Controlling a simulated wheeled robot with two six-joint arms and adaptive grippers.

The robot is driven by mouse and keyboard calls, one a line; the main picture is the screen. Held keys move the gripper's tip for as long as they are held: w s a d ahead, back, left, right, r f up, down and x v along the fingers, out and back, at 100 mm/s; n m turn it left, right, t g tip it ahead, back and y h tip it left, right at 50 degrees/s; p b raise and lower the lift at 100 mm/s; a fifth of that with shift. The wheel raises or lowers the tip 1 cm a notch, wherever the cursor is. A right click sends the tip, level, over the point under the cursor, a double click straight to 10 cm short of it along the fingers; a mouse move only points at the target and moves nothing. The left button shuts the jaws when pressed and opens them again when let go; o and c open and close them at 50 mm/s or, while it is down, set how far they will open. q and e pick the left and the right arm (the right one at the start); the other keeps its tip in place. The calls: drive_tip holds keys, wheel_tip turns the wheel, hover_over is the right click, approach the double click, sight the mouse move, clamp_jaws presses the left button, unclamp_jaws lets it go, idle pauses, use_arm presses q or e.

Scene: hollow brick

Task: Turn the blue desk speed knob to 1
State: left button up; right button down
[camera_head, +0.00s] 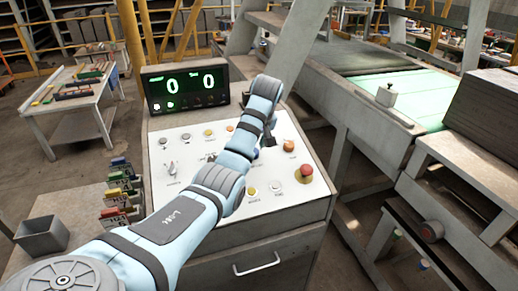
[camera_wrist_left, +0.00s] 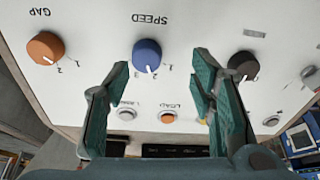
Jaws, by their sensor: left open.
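The blue speed knob (camera_wrist_left: 147,55) is on the white desk panel, below the upside-down word SPEED in the left wrist view. Its white mark points at about the 2, with 3 to the left and 1 to the right. My left gripper (camera_wrist_left: 158,68) is open and empty, with one fingertip on each side of the knob in the picture. I cannot tell how far the tips are from the panel. In the head view my left gripper (camera_head: 268,140) is over the panel, and my arm hides much of the knob area. My right gripper is not in view.
An orange GAP knob (camera_wrist_left: 45,48) is left of the blue knob, and a dark knob (camera_wrist_left: 243,65) is right, close behind the right finger. A red mushroom button (camera_head: 304,173) stands on the panel. A display (camera_head: 185,87) showing two zeros stands behind it.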

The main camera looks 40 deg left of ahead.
use_arm(q)
drive_tip(key=w+f, duration=0.2)
drive_tip(key=w+a+f, duration=0.1)
drive_tip(key=f, duration=0.1)
drive_tip(key=shift+w+a+f, duration=0.1)
drive_tip(key=shift+w+f, duration=0.15)
drive_tip(key=shift+w, duration=0.15)
drive_tip(key=shift+s+r, duration=0.15)
drive_tip(key=shift+s, duration=0.25)
drive_tip(key=shift+s+r, duration=0.3)
drive_tip(key=shift+s, duration=0.2)
drive_tip(key=shift+c, duration=1.3)
drive_tip(key=c, duration=0.3)
drive_tip(key=shift+w+f, duration=0.15)
drive_tip(key=shift+w, duration=0.05)
drive_tip(key=c, duration=0.4)
drive_tip(key=shift+c, duration=1)
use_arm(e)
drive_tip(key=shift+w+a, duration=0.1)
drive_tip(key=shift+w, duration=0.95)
